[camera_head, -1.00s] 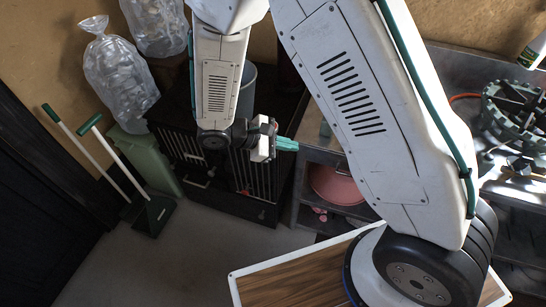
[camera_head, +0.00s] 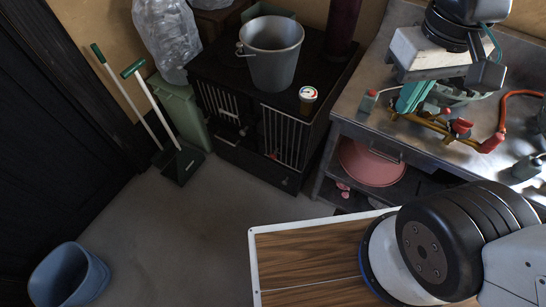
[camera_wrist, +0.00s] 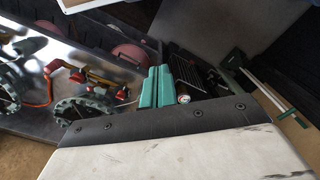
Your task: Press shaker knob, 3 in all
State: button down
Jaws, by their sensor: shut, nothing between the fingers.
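My gripper (camera_head: 412,97) has teal fingers, shut with nothing between them, above the left part of the metal bench. The shut fingers also show in the wrist view (camera_wrist: 155,88). I cannot tell which of these is the shaker knob. My wrist hides part of the bench behind the gripper.
A jar with a dial-like lid (camera_head: 308,94) and a grey bucket (camera_head: 272,60) stand on the black cabinet (camera_head: 230,80). A pink basin (camera_head: 370,165) sits under the metal bench (camera_head: 350,122). A blue bin (camera_head: 68,276) stands lower left. The floor between is clear.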

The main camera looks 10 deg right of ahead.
aim_at(272, 156)
jog(key=u, duration=2.5)
jog(key=k, duration=0.8)
jog(key=z, duration=1.45)
jog(key=i, duration=0.5)
jog(key=z, duration=0.05)
